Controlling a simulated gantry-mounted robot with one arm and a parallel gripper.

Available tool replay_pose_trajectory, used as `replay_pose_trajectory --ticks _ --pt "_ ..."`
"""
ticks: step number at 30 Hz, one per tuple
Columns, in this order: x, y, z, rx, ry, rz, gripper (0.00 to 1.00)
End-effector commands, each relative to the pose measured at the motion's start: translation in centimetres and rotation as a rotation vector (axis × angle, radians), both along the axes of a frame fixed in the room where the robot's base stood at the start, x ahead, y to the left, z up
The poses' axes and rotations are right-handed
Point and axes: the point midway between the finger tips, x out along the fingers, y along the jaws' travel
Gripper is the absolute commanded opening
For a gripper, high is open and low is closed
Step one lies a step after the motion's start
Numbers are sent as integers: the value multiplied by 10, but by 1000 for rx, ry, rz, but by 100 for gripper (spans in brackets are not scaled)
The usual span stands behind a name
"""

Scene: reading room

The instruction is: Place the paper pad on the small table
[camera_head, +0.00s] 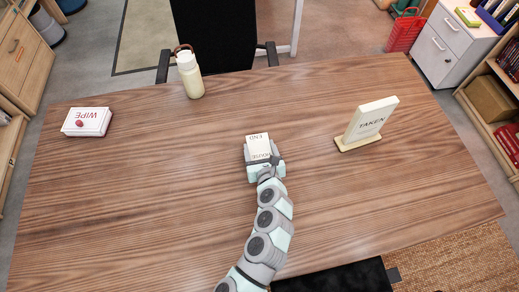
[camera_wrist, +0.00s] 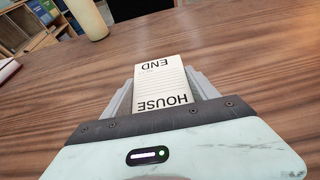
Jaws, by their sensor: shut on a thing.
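The paper pad (camera_head: 258,147) is a white block with printed words and ruled lines. It is in my gripper, over the middle of the wooden table. In the wrist view the pad (camera_wrist: 163,85) reads "HOUSE" and "END" and lies between the two grey fingers. My gripper (camera_head: 260,160) is shut on it, low over the tabletop; I cannot tell whether the pad touches the wood. The wooden table (camera_head: 150,180) fills most of the head view. I cannot make out a separate small table.
A "TAKEN" sign (camera_head: 368,122) stands to the pad's right. A wipe box (camera_head: 87,122) lies at the left; a cream bottle (camera_head: 190,76) stands at the back edge. A black chair (camera_head: 212,35) is behind. A white cabinet (camera_head: 446,45) and red basket (camera_head: 404,32) are at back right.

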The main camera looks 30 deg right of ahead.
Motion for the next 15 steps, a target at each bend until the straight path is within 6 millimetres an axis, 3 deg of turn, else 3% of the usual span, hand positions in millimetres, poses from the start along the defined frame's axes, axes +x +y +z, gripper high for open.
replay_pose_trajectory --ticks 11,12,15 --pt "0 0 -5 0 -1 -1 22" --pt "0 0 -5 0 -1 0 69" --pt "0 0 -4 0 -1 0 77"
